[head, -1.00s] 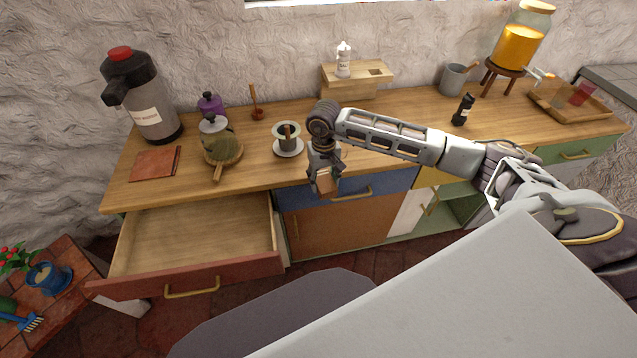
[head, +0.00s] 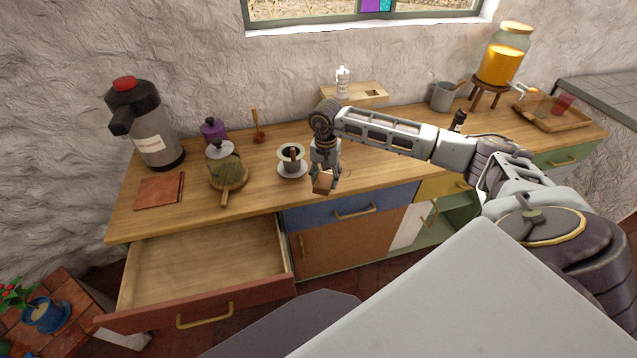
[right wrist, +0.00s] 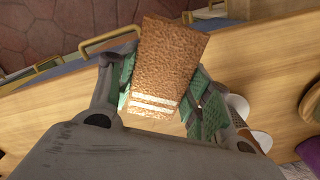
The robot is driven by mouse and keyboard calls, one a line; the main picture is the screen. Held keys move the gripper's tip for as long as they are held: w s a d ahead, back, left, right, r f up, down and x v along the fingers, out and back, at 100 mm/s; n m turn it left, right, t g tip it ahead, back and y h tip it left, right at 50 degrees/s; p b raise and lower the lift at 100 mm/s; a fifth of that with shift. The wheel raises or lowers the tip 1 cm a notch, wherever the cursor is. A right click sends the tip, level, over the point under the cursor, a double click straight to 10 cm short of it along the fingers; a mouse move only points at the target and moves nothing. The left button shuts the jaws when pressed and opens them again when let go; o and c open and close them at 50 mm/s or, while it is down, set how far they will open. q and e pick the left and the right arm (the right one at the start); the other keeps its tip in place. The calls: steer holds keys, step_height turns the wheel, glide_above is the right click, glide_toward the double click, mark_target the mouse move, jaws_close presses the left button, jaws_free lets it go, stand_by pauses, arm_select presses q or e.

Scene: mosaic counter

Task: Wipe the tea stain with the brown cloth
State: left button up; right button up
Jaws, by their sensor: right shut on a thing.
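My right gripper (head: 324,168) is shut on the brown cloth (head: 321,182), a folded, rough-textured piece. In the right wrist view the cloth (right wrist: 170,55) sits between the green finger pads and shows pale stripes near its lower edge. In the head view the gripper and cloth appear over the front part of the wooden counter (head: 250,205), just right of a cup on a saucer. The cloth looks held above the wood. I cannot make out the tea stain; the arm and gripper cover part of the counter. My left gripper is not in view.
The cup (head: 291,158) stands close to the gripper. A glass teapot (head: 225,172), a reddish-brown flat item (head: 159,191) and a dark flask (head: 148,128) are further left. An open drawer (head: 205,262) juts out below. A wooden tray (head: 552,117) is at far right.

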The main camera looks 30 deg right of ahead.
steer(key=d+m, duration=0.2)
steer(key=w+r+m, duration=0.1)
steer(key=m, duration=0.1)
steer(key=shift+d, duration=0.4)
steer(key=d+m, duration=0.1)
steer(key=m, duration=0.2)
steer(key=d+r+m, duration=0.1)
steer(key=shift+w+d+m+p, duration=0.25)
steer(key=shift+d+m+p, duration=0.05)
steer(key=shift+p, duration=0.1)
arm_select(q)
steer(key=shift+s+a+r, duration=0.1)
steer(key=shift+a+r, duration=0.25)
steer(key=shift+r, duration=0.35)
arm_select(e)
steer(key=shift+w+d+r+m, duration=0.15)
steer(key=shift+d+m, duration=0.6)
steer(key=shift+m, duration=1.2)
steer(key=shift+w+d+r+m, duration=0.1)
steer(key=shift+d+m, duration=0.6)
steer(key=shift+m, duration=1.3)
steer(key=shift+w+d+r+m, duration=0.15)
steer(key=shift+d+m, duration=0.6)
steer(key=shift+m, duration=1.2)
steer(key=shift+f, duration=0.1)
